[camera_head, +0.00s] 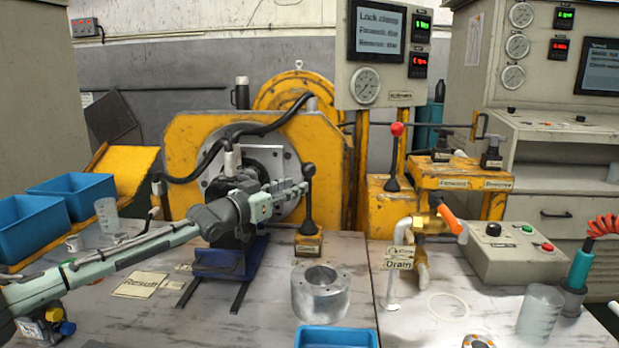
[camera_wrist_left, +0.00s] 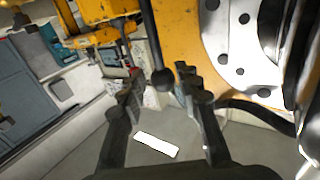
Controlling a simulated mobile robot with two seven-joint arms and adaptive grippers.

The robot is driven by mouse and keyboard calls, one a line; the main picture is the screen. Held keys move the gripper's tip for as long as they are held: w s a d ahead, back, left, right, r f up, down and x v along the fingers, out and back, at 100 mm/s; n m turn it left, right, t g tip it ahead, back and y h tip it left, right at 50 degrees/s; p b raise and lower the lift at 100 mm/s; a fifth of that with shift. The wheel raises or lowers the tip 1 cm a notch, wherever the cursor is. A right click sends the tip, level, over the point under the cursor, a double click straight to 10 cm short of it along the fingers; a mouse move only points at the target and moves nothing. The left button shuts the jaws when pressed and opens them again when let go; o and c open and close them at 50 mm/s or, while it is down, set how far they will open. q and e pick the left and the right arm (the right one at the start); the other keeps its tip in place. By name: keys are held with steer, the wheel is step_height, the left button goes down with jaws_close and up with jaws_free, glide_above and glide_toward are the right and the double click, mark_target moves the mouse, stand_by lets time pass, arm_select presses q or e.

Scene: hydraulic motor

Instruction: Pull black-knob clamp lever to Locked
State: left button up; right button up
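The black-knob clamp lever (camera_head: 309,171) stands about upright on a small yellow base (camera_head: 307,246) at the table's back edge, in front of the yellow machine. The label on its base is too small to read. My left gripper (camera_head: 301,187) is at the lever, just below the knob in the head view. In the left wrist view, the black knob (camera_wrist_left: 163,81) shows between the two spread fingers of the left gripper (camera_wrist_left: 158,84), nearer the right finger. The fingers look apart from the knob; contact cannot be told. My right gripper is not in view.
A red-knob lever (camera_head: 396,130) stands to the right on a yellow block. A metal cylinder (camera_head: 321,293) and a blue tray (camera_head: 337,338) are in front of the clamp lever. An orange-handled drain valve (camera_head: 430,226) and a button box (camera_head: 514,250) are farther right.

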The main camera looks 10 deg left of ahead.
mark_target(307, 180)
arm_select(q)
steer(key=x, duration=0.6)
steer(key=shift+w+d+r, duration=0.1)
steer(key=shift+w+d, duration=0.05)
steer(key=shift+d, duration=0.05)
jaws_close()
